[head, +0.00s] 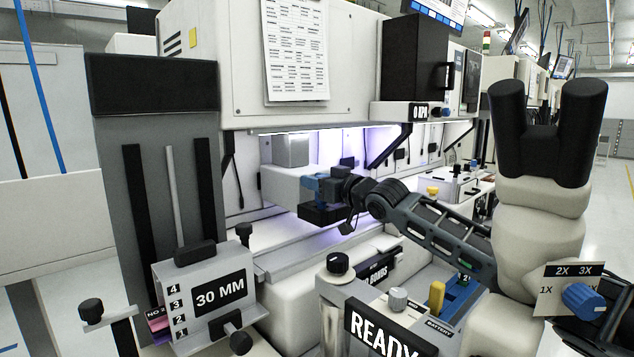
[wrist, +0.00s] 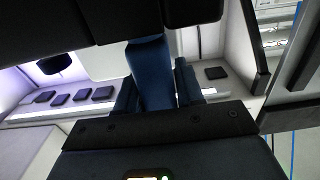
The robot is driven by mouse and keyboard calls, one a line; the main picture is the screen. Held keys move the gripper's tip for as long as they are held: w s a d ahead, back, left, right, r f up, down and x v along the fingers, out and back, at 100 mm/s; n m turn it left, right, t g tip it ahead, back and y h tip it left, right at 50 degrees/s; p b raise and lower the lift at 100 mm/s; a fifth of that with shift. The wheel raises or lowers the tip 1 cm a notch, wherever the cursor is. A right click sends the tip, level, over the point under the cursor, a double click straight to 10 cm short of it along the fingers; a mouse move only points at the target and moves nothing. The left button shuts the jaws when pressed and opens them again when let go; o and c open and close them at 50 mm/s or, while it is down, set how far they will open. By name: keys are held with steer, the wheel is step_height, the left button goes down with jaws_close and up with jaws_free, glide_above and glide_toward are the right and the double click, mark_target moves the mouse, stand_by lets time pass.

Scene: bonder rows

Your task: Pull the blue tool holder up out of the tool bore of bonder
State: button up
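The blue tool holder (wrist: 151,75) is upright in the middle of the wrist view, with dark machine parts at its upper end. My gripper (wrist: 156,92) has one blue-grey finger against each side of it; I see no gap between fingers and holder. In the head view my gripper (head: 322,188) reaches from the right into the lit opening of the bonder (head: 350,75). A dark block (head: 320,214) sits just below the fingers there. The tool bore is hidden, so I cannot tell how deep the holder sits.
A white bond head (head: 285,186) is just left of my gripper. The cabinet overhangs the opening. In front stand a "30 MM" block (head: 220,292), a "READY" panel (head: 378,335) and a blue tray (head: 462,297). Dark square pads (wrist: 58,99) lie left in the wrist view.

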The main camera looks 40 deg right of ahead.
jaws_close()
steer(key=shift+r, duration=0.1)
step_height(320, 180, up, 8)
steer(key=p, duration=0.4)
stand_by(0.8)
stand_by(0.5)
